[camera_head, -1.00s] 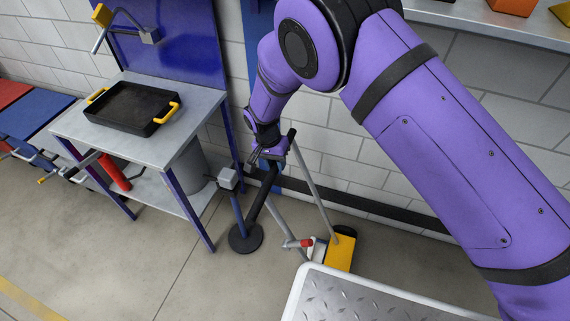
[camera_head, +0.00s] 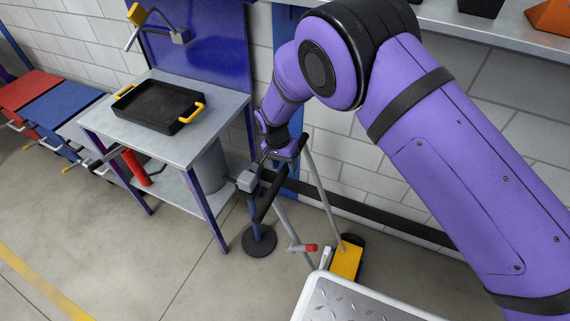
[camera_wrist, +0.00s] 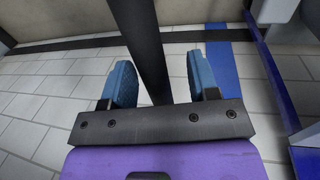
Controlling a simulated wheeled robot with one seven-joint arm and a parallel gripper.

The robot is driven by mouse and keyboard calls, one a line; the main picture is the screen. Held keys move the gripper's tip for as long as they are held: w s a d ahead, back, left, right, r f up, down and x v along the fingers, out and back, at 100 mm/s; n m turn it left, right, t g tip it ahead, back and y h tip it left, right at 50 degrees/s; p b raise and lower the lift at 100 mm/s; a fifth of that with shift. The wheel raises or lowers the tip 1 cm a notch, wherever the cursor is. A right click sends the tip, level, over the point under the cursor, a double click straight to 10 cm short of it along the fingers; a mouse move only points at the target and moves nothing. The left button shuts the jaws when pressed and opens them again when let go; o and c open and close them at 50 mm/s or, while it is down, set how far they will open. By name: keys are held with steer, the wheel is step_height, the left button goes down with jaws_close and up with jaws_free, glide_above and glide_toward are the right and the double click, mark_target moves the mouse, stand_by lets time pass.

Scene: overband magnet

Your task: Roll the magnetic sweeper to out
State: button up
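The magnetic sweeper has a yellow head (camera_head: 346,263) on the floor near the wall. Grey tubes rise from the head to a slanted black handle bar (camera_head: 267,203). A lever with a red end (camera_head: 310,248) sits low on it. My gripper (camera_head: 270,158) is at the upper part of the black bar, partly hidden behind it and my arm. In the wrist view, my gripper's two blue fingers (camera_wrist: 160,85) are apart, and the black bar (camera_wrist: 147,42) runs between them in the picture.
A post with a grey box (camera_head: 247,181) and round black base (camera_head: 259,241) stands close left of the handle. A workbench (camera_head: 190,146) carries a black tray (camera_head: 157,107). A tread-plate platform (camera_head: 350,303) is in front of the head. Floor at left is open.

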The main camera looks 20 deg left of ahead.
step_height(320, 180, up, 11)
steer(key=a, duration=0.2)
steer(key=shift+f, duration=0.2)
stand_by(0.7)
